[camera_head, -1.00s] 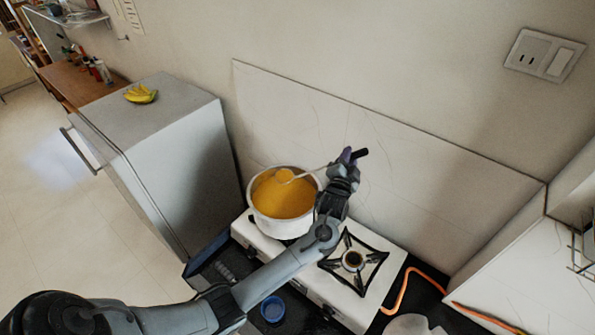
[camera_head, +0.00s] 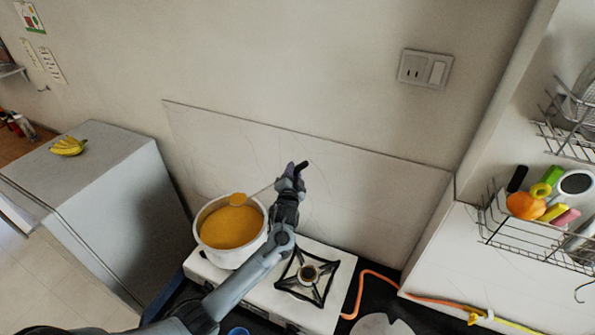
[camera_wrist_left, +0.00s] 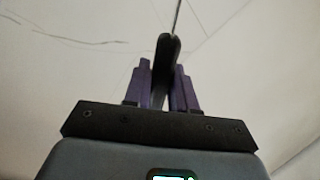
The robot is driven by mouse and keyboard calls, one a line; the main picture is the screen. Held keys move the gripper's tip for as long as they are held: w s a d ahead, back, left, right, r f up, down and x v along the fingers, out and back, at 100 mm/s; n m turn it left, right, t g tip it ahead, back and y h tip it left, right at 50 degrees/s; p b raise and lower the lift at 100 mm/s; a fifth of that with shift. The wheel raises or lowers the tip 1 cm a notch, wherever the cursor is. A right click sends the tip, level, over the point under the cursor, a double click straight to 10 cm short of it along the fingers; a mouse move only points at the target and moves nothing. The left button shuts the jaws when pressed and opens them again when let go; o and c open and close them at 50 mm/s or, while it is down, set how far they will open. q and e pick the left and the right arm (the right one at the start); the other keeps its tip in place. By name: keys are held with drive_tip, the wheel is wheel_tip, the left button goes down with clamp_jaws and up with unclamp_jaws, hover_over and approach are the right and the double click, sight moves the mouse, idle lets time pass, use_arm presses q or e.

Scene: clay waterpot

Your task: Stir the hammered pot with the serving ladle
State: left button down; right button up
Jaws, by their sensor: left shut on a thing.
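The hammered pot (camera_head: 222,258) stands on the left burner of the white stove and holds orange-yellow food (camera_head: 230,228). My left gripper (camera_head: 293,176) is shut on the dark handle of the serving ladle (camera_head: 262,189), to the right of the pot and higher than its rim. The ladle's thin shaft slants left toward the pot, and its bowl (camera_head: 238,199), coated orange, shows at the back rim. I cannot tell whether the bowl touches the food. In the left wrist view the black handle (camera_wrist_left: 166,72) sits between the purple fingers. My right gripper is not in view.
The stove's right burner (camera_head: 308,274) is empty. A fridge (camera_head: 100,200) with bananas (camera_head: 68,146) on top stands left. A wall panel (camera_head: 330,180) is close behind the gripper. An orange hose (camera_head: 372,274) runs right. A wire rack (camera_head: 520,235) with colourful items stands at the right.

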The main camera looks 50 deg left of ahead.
use_arm(q)
drive_tip(key=shift+f, duration=0.6)
drive_tip(key=shift+s+d+f+n+t+y+b, duration=0.2)
drive_tip(key=shift+s+f+y+b, duration=0.1)
drive_tip(key=shift+s+b, duration=0.25)
drive_tip(key=shift+s+d+f+n+t+y+b, duration=0.1)
drive_tip(key=shift+s+f+n+t+y+b, duration=0.15)
drive_tip(key=shift+s+b, duration=0.3)
drive_tip(key=shift+w, duration=0.1)
